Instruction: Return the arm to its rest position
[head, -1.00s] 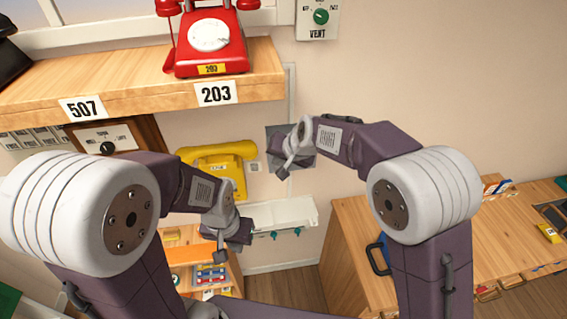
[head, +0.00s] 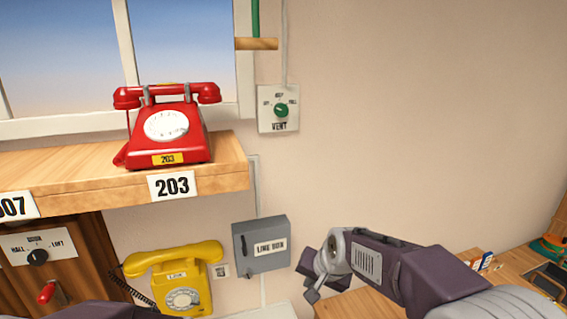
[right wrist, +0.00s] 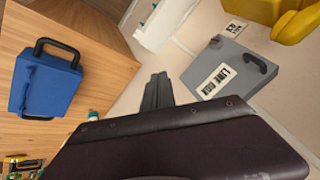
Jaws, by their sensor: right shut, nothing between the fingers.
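My right gripper (head: 313,289) hangs at the lower right of the head view, just right of and below the grey line box (head: 262,246). In the right wrist view its dark fingers (right wrist: 157,90) are shut with nothing between them. The grey line box also shows there (right wrist: 228,72), ahead and to the right, apart from the fingers. My left gripper is outside the head view; only a purple piece of my left arm shows at the bottom edge.
A red dial phone (head: 165,127) sits on the wooden shelf (head: 228,165) labelled 203. A yellow phone (head: 180,280) is below. A vent switch (head: 278,108) is on the wall. A blue case (right wrist: 46,84) is on the wooden surface at left in the wrist view. The upper right wall is bare.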

